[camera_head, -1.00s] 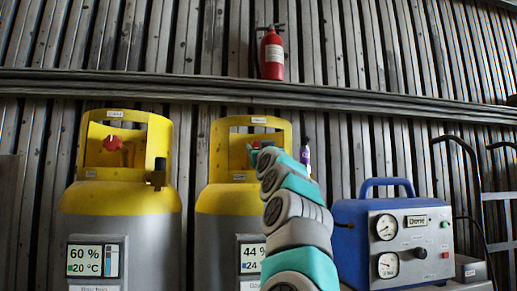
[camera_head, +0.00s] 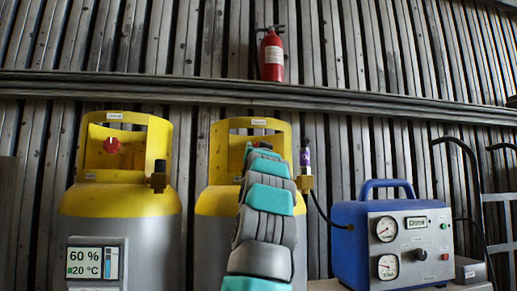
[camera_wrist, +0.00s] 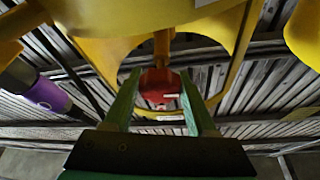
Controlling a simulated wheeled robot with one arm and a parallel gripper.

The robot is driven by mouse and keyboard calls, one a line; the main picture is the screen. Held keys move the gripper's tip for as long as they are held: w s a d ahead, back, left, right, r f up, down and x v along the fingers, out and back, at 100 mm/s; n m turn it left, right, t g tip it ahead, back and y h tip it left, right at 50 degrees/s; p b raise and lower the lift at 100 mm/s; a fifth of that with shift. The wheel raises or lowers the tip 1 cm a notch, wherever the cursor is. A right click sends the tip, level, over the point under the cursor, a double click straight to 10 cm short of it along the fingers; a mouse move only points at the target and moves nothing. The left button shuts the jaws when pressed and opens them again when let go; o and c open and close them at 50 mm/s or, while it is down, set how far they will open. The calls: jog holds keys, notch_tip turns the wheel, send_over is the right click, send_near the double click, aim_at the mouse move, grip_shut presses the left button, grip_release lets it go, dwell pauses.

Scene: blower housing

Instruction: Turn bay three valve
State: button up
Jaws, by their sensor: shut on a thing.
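A yellow-topped cylinder (camera_head: 220,180) stands in the middle of the head view, mostly behind my arm. Its red valve knob (camera_wrist: 160,92) shows in the wrist view, inside the opening of the yellow collar. My gripper (camera_wrist: 161,76) has its green fingers on either side of this knob and is shut on it. I cannot read which bay either cylinder is.
A purple-banded fitting (camera_head: 305,158) stands close right of my arm, with a black hose to the blue gauge machine (camera_head: 350,240). It also shows in the wrist view (camera_wrist: 45,93). A fire extinguisher (camera_head: 271,56) is on the rail. A hand truck (camera_head: 470,190) stands at the right.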

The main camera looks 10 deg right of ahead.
jog(key=m+h, duration=0.1)
jog(key=m, duration=0.2)
jog(key=m+g+h, duration=0.1)
jog(key=m+h, duration=0.1)
jog(key=m, duration=0.2)
jog(key=shift+d+g, duration=0.1)
jog(key=shift+g, duration=0.2)
jog(key=shift+m+g+h, duration=0.5)
jog(key=shift+m+g, duration=0.1)
jog(key=shift+m, duration=0.9)
jog(key=o, duration=1.4)
jog(key=shift+f, duration=0.1)
jog(key=shift+s+a+f+b, duration=0.2)
jog(key=shift+s+a+b, duration=0.1)
jog(key=shift+s, duration=0.2)
jog(key=shift+b+v, duration=1.25)
jog(key=shift+v, duration=2.05)
